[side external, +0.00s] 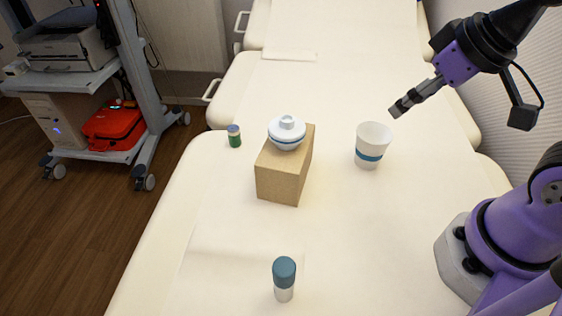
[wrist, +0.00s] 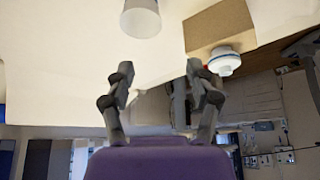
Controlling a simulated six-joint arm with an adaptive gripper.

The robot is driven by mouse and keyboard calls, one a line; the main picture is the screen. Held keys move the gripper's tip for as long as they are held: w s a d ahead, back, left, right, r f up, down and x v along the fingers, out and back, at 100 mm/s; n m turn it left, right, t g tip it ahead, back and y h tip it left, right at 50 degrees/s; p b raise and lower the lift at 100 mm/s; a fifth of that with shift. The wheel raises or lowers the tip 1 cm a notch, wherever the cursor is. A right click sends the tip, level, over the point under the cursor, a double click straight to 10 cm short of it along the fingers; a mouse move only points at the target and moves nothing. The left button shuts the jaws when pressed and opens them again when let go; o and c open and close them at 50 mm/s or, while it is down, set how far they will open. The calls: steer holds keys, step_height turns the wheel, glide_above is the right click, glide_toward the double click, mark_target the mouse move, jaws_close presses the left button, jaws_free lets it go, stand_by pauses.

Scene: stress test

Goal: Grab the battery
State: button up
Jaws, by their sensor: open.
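A small green cylinder with a grey-blue top (side external: 234,136), which looks like the battery, stands upright on the white padded table, left of a cardboard box. I do not make it out in the wrist view. My gripper (side external: 398,107) is in the air above the right side of the table, far to the right of the cylinder and past the paper cup. In the wrist view my gripper (wrist: 160,72) shows two fingers spread apart with nothing between them.
A cardboard box (side external: 283,178) bears a white lidded bowl (side external: 286,133) between my gripper and the green cylinder. A white cup with a blue band (side external: 373,146) stands right of the box. A teal-capped bottle (side external: 284,279) stands at the front. The table's left edge is near the cylinder.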

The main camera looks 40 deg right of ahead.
steer(key=n+g+y, duration=0.3)
steer(key=n, duration=0.6)
glide_above(236, 128)
steer(key=s+d, duration=0.3)
steer(key=s, duration=0.1)
step_height(236, 128, down, 5)
steer(key=shift+n, duration=0.7)
steer(key=x, duration=0.4)
steer(key=w+x, duration=0.1)
steer(key=x, duration=0.2)
steer(key=shift+a, duration=0.2)
steer(key=shift+w+x, duration=0.2)
steer(key=shift+x, duration=1.15)
steer(key=shift+w+x, duration=0.15)
steer(key=shift+x, duration=1.2)
steer(key=shift+d, duration=0.15)
jaws_close()
